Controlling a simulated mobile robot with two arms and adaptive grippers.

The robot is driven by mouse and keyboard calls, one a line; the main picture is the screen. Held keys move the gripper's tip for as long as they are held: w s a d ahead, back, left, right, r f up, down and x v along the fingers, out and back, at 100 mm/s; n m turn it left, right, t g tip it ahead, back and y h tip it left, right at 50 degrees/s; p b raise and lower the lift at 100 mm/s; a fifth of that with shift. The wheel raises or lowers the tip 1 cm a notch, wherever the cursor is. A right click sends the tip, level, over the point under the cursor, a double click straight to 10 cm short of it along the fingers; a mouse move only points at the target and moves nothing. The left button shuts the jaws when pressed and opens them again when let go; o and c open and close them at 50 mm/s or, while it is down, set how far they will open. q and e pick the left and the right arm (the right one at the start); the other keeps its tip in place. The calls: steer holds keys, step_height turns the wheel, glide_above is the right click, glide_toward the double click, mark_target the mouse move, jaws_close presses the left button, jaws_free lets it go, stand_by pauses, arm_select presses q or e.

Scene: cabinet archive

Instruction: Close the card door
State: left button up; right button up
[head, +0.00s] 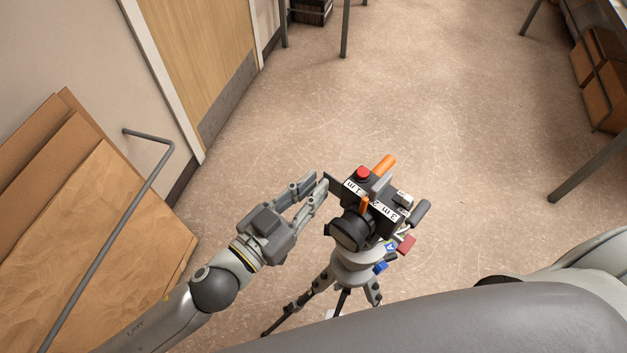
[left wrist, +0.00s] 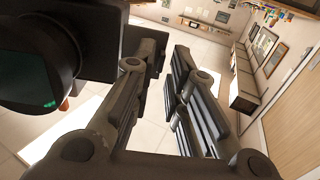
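A black camera (head: 380,205) with a red button, orange parts and "1 m" and "3 m" labels stands on a tripod (head: 315,290). A thin dark flap (head: 333,183), which looks like the card door, sticks out from the camera's left side, standing open. My left gripper (head: 317,186) is just left of the flap, its fingertips close to it; I cannot tell whether they touch. In the left wrist view its fingers (left wrist: 165,65) are apart with nothing between them, and the camera's dark body (left wrist: 90,45) fills the upper left. My right gripper is not in view.
Brown boards (head: 110,210) lean at the left wall behind a grey metal rail (head: 125,215). A wooden door (head: 200,50) is behind them. Shelving with brown boxes (head: 600,75) stands at the upper right. The floor beyond the camera is clear. Colored tags (head: 404,245) hang at the tripod head.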

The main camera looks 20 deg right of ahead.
arm_select(q)
steer(key=shift+w+d, duration=0.2)
steer(key=shift+d, duration=0.1)
steer(key=shift+c, duration=0.3)
jaws_close()
